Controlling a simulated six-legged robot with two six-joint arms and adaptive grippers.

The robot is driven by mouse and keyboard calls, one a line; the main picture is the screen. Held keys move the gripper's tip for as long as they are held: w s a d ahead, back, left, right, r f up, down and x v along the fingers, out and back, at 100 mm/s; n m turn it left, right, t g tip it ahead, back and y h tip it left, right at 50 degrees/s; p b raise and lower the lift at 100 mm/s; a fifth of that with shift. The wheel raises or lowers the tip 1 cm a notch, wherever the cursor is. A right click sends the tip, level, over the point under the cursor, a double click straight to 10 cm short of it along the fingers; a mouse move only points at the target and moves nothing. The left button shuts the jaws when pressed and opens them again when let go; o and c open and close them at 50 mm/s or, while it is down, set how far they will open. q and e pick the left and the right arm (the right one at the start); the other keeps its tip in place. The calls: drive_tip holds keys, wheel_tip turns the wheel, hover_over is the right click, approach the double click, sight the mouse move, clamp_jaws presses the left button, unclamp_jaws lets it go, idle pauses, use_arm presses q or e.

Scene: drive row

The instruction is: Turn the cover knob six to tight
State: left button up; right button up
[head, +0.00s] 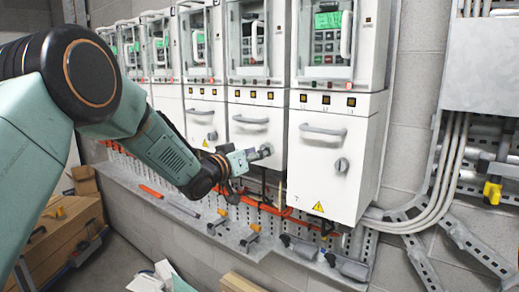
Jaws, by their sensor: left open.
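A row of white drive cabinets runs along the wall, each with a lower cover, a grey handle and a grey knob. My left gripper (252,156) is open, at the lower part of the second-nearest cover (258,120). The grey knob (266,150) of this cover shows just at the fingertips, partly hidden; I cannot tell whether they touch it. I take it as knob six, but no number is readable there. The nearest cover (318,190) has its own knob (342,165), fully visible and apart from the gripper. My right gripper is not in view.
A perforated metal ledge (190,217) with clamps and orange cable runs below the cabinets. Grey conduits (445,190) and a yellow-handled part (493,190) are at the right. Wooden boxes (65,235) stand at the lower left. Handles stick out above the knobs.

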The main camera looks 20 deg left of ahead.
use_arm(q)
drive_tip(key=shift+w+r, duration=0.1)
drive_tip(key=shift+w, duration=0.35)
drive_tip(key=shift+w+d, duration=0.1)
drive_tip(key=shift+w, duration=0.15)
drive_tip(key=shift+c, duration=0.5)
drive_tip(key=shift+s, duration=0.2)
drive_tip(key=c, duration=0.5)
clamp_jaws()
